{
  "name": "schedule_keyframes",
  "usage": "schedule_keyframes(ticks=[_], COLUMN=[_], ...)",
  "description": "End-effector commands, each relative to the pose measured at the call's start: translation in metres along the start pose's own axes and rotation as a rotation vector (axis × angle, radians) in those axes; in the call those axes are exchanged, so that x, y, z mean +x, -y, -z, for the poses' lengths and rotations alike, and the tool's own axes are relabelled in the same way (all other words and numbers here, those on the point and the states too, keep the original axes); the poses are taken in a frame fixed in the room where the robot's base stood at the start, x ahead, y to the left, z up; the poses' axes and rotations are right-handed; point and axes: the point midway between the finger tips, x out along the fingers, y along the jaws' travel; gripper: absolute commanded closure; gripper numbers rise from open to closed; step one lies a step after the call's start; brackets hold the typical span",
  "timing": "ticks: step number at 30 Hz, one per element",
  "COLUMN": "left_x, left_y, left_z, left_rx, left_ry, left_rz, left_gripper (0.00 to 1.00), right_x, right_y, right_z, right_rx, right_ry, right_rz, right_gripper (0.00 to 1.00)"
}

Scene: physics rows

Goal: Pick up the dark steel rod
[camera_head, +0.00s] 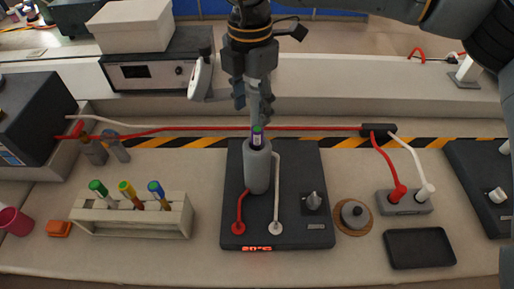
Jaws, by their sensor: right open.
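My right gripper (254,106) comes down from the top, its fingers pointing down and open. It is just above a grey upright cylinder (257,170) on a black device. A short rod end (257,138) with a dark purple band and a green mark sticks up from the cylinder's mouth, just below the fingertips; its lower part is hidden. I cannot tell for sure whether this is the dark steel rod. A pale rack (130,222) at the left holds rods with green (98,188), yellow-orange (127,189) and blue (157,189) tops. My left gripper is not in view.
The black device (300,220) has red and white leads and a lit display. At the right are a round weight (355,214), a grey socket box (405,204) and a black tray (419,248). Cables run along the back. The bench between rack and device is clear.

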Motion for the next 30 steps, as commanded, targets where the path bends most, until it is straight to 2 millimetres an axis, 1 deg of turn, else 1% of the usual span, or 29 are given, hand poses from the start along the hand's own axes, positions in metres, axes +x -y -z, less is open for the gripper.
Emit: schedule_keyframes(ticks=[1,4,8,11,15,19,22,28,29,30], left_x=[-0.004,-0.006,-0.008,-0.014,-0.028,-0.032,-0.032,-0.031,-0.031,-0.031], left_y=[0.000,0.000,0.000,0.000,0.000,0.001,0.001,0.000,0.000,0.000], left_z=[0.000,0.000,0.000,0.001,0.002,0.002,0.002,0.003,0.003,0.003], left_rx=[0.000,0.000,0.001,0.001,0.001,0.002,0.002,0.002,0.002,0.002], left_ry=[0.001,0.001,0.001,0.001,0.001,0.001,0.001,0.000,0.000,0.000], left_rz=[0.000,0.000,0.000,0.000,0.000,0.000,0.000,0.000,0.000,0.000], left_gripper=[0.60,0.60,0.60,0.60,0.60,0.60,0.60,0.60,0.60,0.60], right_x=[0.008,0.021,0.030,0.036,0.056,0.074,0.081,0.083,0.083,0.083], right_y=[0.001,0.000,0.001,0.002,0.006,0.006,0.006,0.006,0.006,0.006], right_z=[0.000,0.000,0.000,-0.002,-0.007,-0.006,-0.006,-0.006,-0.006,-0.006], right_rx=[-0.001,-0.001,-0.001,0.000,-0.001,-0.002,-0.003,-0.003,-0.003,-0.003], right_ry=[-0.002,-0.002,-0.003,-0.003,-0.005,-0.005,-0.004,-0.004,-0.004,-0.004], right_rz=[0.003,0.001,0.000,0.001,0.003,0.001,-0.001,-0.002,-0.002,-0.002], right_gripper=[0.49,0.49,0.49,0.49,0.49,0.49,0.49,0.49,0.53,0.62])
